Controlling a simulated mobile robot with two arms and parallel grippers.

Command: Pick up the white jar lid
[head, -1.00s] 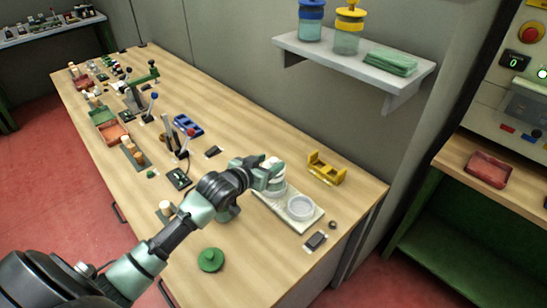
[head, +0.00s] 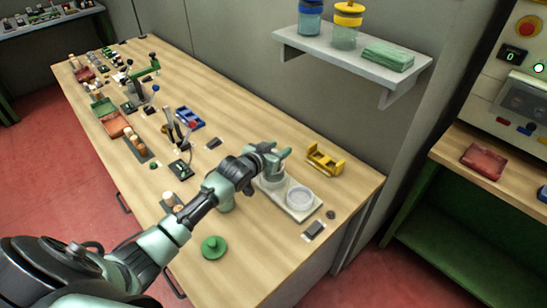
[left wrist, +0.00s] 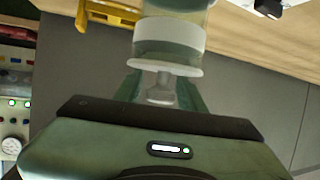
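The white jar lid (left wrist: 166,69) is a pale disc with a small knob; in the left wrist view it sits against the end of a glass jar (left wrist: 170,38) with a white band. The knob lies between the two fingers of my left gripper (left wrist: 160,92), which look apart with a small gap beside it. In the head view my left gripper (head: 277,154) is at the top of the jar (head: 272,180) and hides most of the lid. The jar stands on a pale tray (head: 305,214). My right gripper is not in view.
An open round white-rimmed container (head: 300,197) is beside the jar on the tray. A yellow holder (head: 325,160) stands behind, a green lid (head: 213,247) lies in front. A wall shelf (head: 350,62) holds jars. Bare table lies around the green lid.

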